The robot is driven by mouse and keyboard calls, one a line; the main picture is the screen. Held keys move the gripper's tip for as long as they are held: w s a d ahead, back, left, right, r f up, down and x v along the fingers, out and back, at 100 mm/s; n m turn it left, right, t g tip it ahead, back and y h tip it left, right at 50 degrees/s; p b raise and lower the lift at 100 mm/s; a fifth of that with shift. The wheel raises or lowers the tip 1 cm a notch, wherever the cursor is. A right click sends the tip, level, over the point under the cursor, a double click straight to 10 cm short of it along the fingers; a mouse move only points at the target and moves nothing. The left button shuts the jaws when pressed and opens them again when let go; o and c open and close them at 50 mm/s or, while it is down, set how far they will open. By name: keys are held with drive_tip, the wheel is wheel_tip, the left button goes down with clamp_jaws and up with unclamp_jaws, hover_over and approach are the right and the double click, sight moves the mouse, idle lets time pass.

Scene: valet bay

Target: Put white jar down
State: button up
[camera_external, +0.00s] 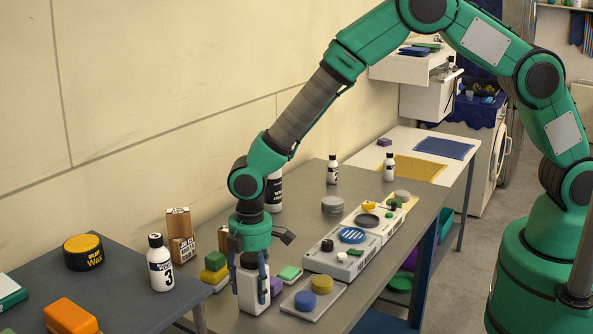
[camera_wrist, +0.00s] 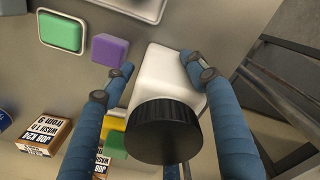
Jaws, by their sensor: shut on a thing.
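The white jar (camera_external: 251,291) is upright between my gripper's fingers at the front left of the grey workbench (camera_external: 222,312). In the wrist view its white body (camera_wrist: 163,72) and ribbed black lid (camera_wrist: 161,131) fill the middle. My gripper (camera_external: 250,283) points down over it. Its blue fingers (camera_wrist: 155,66) are shut on the jar from both sides. The jar's base is at or very near the bench top; I cannot tell whether it touches.
Yellow and green blocks (camera_external: 215,266) and boxes (camera_external: 180,236) stand left and behind.

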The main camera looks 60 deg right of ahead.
sight(252, 255)
drive_tip(key=o, duration=1.6)
wheel_tip(252, 255, up, 12)
drive_tip(key=shift+r, duration=0.1)
